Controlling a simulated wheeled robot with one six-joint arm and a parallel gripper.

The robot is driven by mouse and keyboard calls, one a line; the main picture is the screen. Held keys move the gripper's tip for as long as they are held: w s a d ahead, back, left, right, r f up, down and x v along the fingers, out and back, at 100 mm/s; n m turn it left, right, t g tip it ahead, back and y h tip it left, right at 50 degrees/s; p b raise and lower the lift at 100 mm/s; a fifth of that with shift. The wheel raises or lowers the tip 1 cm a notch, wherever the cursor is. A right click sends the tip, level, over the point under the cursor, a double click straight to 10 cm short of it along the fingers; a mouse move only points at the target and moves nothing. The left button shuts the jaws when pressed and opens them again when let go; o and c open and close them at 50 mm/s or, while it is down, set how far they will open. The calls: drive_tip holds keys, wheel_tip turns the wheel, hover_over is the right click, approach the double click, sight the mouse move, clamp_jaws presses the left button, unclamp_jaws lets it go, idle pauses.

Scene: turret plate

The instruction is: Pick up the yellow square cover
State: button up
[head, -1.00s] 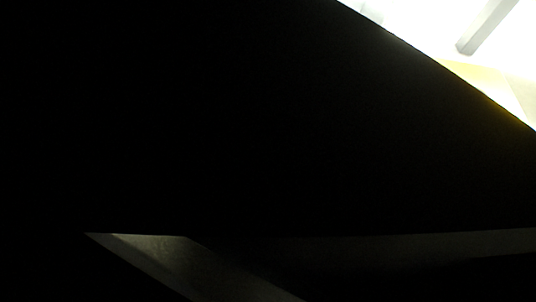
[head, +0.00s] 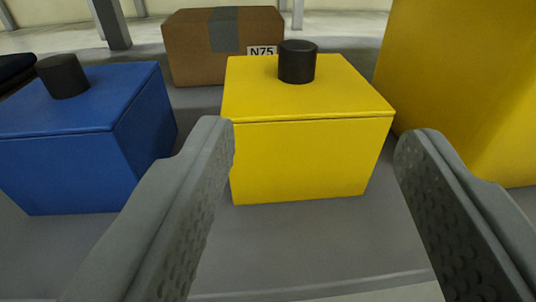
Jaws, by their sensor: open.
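A yellow square box with a flat yellow cover (head: 275,98) stands in the middle of the head view. A black round knob (head: 297,62) sits on top of the cover. The cover rests on the box body (head: 305,160), with a thin seam between them. My gripper (head: 315,140) is open, with one grey finger on each side of the yellow box in the picture. The fingers are nearer to the camera than the box. Nothing shows between them that they touch or hold.
A blue box (head: 75,150) with a black knob (head: 62,76) stands at the left. A cardboard box (head: 190,50) marked N75 stands behind. A large yellow block (head: 450,80) stands close at the right. Bare grey surface (head: 310,245) lies in front of the yellow box.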

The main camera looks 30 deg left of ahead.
approach(298, 55)
drive_tip(key=x, duration=0.6)
drive_tip(key=shift+w+f, duration=0.15)
drive_tip(key=shift+w, duration=0.15)
drive_tip(key=shift+x, duration=2.55)
drive_tip(key=shift+a, duration=0.1)
drive_tip(key=shift+c, duration=0.2)
clamp_jaws()
